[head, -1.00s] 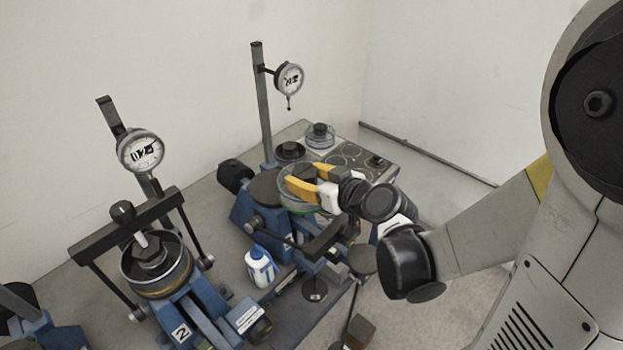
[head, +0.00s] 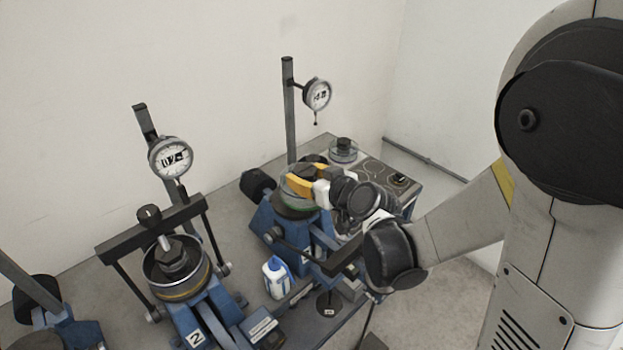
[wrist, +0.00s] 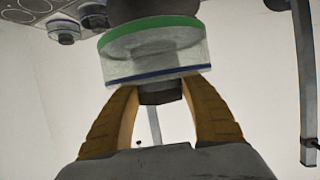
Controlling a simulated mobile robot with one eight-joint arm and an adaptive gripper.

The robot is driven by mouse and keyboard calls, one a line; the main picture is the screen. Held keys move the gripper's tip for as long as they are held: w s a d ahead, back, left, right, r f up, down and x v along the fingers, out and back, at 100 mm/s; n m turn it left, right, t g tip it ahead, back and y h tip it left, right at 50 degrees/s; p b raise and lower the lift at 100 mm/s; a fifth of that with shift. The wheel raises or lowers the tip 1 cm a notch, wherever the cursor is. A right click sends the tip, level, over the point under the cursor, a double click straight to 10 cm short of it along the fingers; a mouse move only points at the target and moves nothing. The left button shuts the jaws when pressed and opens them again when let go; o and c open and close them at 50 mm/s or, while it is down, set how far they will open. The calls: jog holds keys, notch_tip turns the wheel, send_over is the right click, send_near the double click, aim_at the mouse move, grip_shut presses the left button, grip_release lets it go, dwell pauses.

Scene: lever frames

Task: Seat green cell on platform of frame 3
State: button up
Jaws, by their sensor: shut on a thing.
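The green cell (head: 290,201) is a clear cylinder with a green band at one rim and a blue band at the other. It also shows in the wrist view (wrist: 150,52). My gripper (head: 301,179) has yellow fingers, shut on the cell's dark knob (wrist: 161,92). The cell is over the round dark platform (head: 286,212) of the blue frame right of the one marked 2; that frame's own number is not readable. The green rim faces the platform. I cannot tell whether they touch. My fingers hide part of the cell.
A dial gauge (head: 317,94) on a post stands behind the cell. Frame 2 (head: 196,338) holds another cell under a dark crossbar (head: 155,228). A white and blue bottle (head: 277,279) stands between the frames. Another clear cell (head: 343,151) sits at the back right.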

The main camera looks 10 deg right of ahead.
jog(key=shift+w+a, duration=0.6)
jog(key=shift+w, duration=0.25)
jog(key=shift+w+a, duration=0.55)
jog(key=shift+w, duration=0.3)
jog(key=shift+f+b, duration=1.6)
jog(key=shift+f, duration=0.15)
jog(key=shift+s+f+b, duration=0.1)
jog(key=shift+f+b, duration=0.35)
jog(key=shift+b, duration=0.2)
jog(key=o, duration=1.4)
jog(key=shift+o, duration=0.2)
jog(key=shift+s+d, duration=0.1)
